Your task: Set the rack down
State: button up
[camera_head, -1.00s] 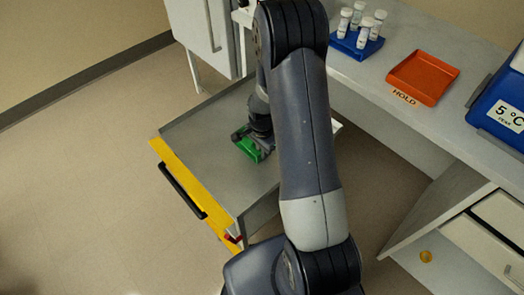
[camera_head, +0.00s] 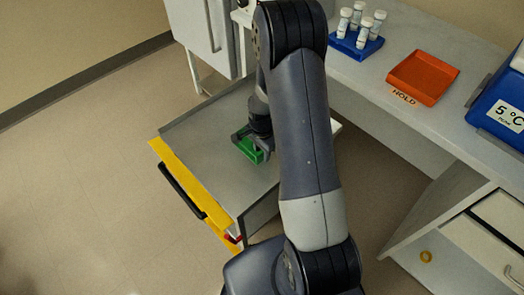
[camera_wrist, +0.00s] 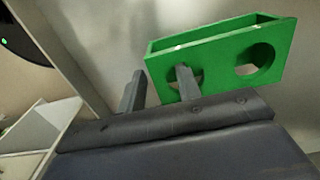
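The green rack (camera_wrist: 220,58) is box-like, with round holes in the face seen in the wrist view. In the head view the rack (camera_head: 249,151) is at the grey surface of the pulled-out drawer (camera_head: 205,150), partly covered by my gripper. My gripper (camera_wrist: 160,78) has its two dark fingers apart. The right finger overlaps the rack's left hole; the left finger is just outside its left end. Both fingertips show in front, and no firm hold on the rack is visible. In the head view my gripper (camera_head: 252,140) is right at the rack. The underside contact is hidden.
The drawer has a yellow front edge (camera_head: 190,185) and black handle (camera_head: 183,190). The bench holds a blue rack with white-capped tubes (camera_head: 357,42), an orange HOLD tray (camera_head: 423,77) and a blue 5 °C box (camera_head: 500,105). The drawer's left part is clear.

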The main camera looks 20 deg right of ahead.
notch_tip(320, 180, up, 12)
jog(key=shift+p, duration=0.45)
dwell(1.2)
